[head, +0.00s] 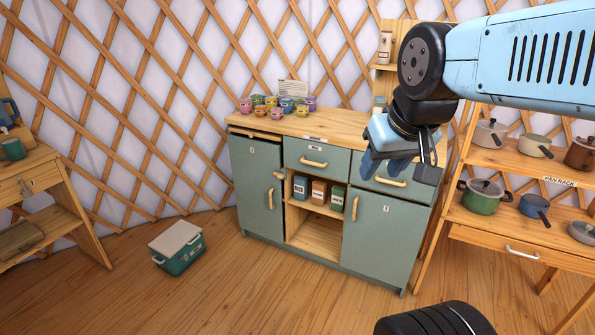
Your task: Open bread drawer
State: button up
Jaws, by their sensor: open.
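A green cabinet (262,190) with a wooden top stands against the lattice wall. Its middle drawer (310,152) and right drawer (382,177) have wooden handles and look shut. The small labels on the cabinet are too small to read, so I cannot tell which drawer is the bread drawer. My gripper (399,168) is open and empty. In the head view it overlaps the right drawer's upper part and the worktop's right end, hiding some of both. I cannot tell its distance from the drawer front.
Several colourful cups (277,106) stand on the worktop (340,125). A pan rack (530,160) stands at right, a wooden desk (40,180) at left. A green box (178,246) sits on the floor left of the cabinet. The floor in front is mostly clear.

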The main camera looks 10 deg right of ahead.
aim_at(332, 161)
jog(key=z, duration=0.2)
jog(key=i, duration=0.85)
jog(key=u, duration=0.1)
